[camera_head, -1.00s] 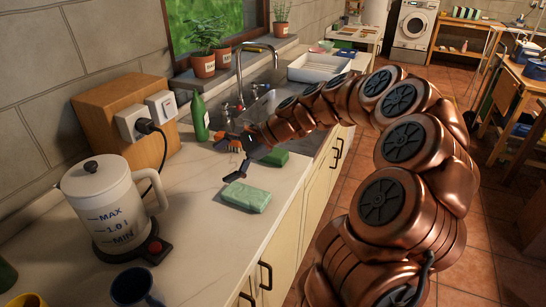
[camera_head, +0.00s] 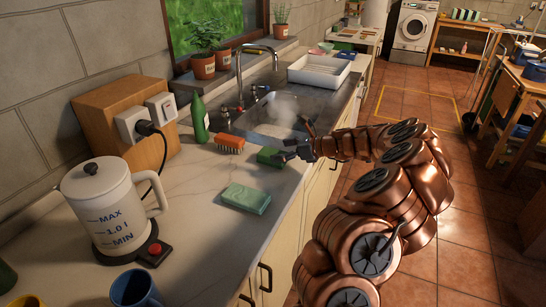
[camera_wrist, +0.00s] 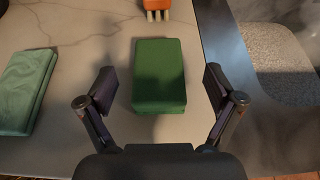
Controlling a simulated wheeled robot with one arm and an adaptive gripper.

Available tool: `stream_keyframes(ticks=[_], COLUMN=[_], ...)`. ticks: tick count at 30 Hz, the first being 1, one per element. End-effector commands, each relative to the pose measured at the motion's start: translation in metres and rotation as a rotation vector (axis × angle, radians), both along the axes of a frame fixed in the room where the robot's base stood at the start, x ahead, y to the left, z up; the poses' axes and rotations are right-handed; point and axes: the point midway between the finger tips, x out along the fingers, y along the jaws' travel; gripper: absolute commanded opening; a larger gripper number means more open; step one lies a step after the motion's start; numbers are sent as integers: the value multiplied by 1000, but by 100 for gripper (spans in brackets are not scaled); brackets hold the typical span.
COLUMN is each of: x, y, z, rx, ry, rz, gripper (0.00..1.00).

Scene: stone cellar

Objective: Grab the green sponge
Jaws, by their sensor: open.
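The green sponge (camera_head: 269,156) is a dark green block lying flat on the pale counter near the sink. In the wrist view the sponge (camera_wrist: 159,74) lies straight ahead, between and slightly beyond the two fingertips. My gripper (camera_head: 294,142) is open and empty, at the sponge's right side in the head view. In the wrist view my gripper (camera_wrist: 160,84) has a finger on each side of the sponge, with a gap on both sides. One finger hides a little of the sponge in the head view.
A paler green block (camera_head: 246,198) lies nearer on the counter; it shows at left in the wrist view (camera_wrist: 24,92). A steaming sink (camera_head: 270,115) lies beyond. A white kettle (camera_head: 103,205) stands left.

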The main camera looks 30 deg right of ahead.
Motion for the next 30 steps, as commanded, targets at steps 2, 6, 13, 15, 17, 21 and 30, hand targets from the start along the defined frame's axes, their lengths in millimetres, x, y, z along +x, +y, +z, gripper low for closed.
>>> stream_keyframes(ticks=[2,6,13,15,17,21,30], x=[7,21,35,35,36,35,35], y=[6,16,24,24,24,24,24], z=[-3,-12,-19,-20,-20,-20,-20], rx=[3,4,1,1,1,1,1], ry=[2,2,1,1,1,1,1], rz=[4,6,4,3,3,3,3], gripper=[92,92,92,92,92,91,59])
